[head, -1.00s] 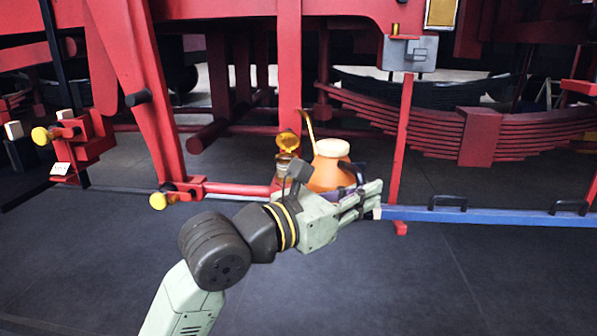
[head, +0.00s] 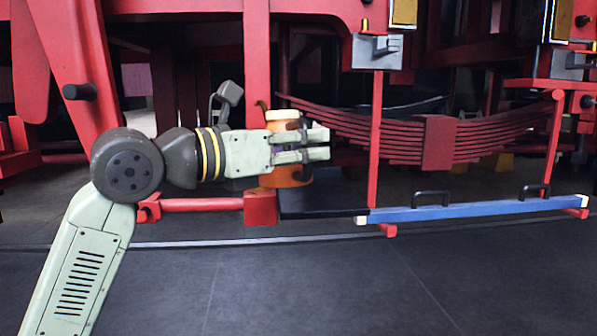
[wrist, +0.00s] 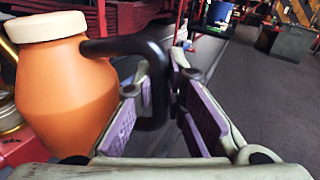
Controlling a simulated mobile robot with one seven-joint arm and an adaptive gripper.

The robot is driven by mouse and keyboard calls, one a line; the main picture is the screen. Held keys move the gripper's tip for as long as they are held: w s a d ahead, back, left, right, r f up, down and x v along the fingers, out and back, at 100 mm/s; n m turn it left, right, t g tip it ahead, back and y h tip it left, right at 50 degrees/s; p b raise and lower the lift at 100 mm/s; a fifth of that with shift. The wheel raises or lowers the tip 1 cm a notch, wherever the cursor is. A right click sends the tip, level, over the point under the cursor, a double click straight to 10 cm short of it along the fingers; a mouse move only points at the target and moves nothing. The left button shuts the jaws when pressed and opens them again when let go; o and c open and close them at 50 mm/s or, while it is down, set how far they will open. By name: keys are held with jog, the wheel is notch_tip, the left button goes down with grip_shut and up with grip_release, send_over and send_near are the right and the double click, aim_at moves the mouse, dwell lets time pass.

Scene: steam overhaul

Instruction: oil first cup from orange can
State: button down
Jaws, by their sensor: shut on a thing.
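The orange can (head: 287,177) with a cream top is upright above the dark shelf by the red frame in the head view. Whether its base touches the shelf I cannot tell. In the wrist view the can (wrist: 65,95) fills the left side, with a black handle (wrist: 152,60) reaching between my fingers. My gripper (head: 322,145) is shut on that handle; it also shows in the wrist view (wrist: 163,90). A thin dark brass spout tip (head: 261,104) shows left of the can's top. A brassy part (wrist: 8,115), partly hidden behind the can, may be an oil cup.
A black shelf (head: 335,197) lies just below. A blue bar (head: 465,210) with black handles runs to the right. A red upright (head: 375,140) and leaf spring (head: 440,142) stand right of my gripper. The floor in front is clear.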

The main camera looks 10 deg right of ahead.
jog(key=shift+s+r+n, duration=0.1)
jog(key=shift+s+n, duration=0.1)
jog(key=shift+n, duration=0.2)
jog(key=shift+f+n+g+p, duration=0.3)
jog(key=shift+f+n, duration=0.2)
jog(key=shift+n, duration=0.3)
dwell(0.3)
jog(key=shift+f+m+b, duration=0.15)
jog(key=shift+m+b, duration=0.25)
jog(key=shift+b, duration=0.05)
jog(key=shift+m, duration=0.3)
jog(key=shift+r, duration=0.25)
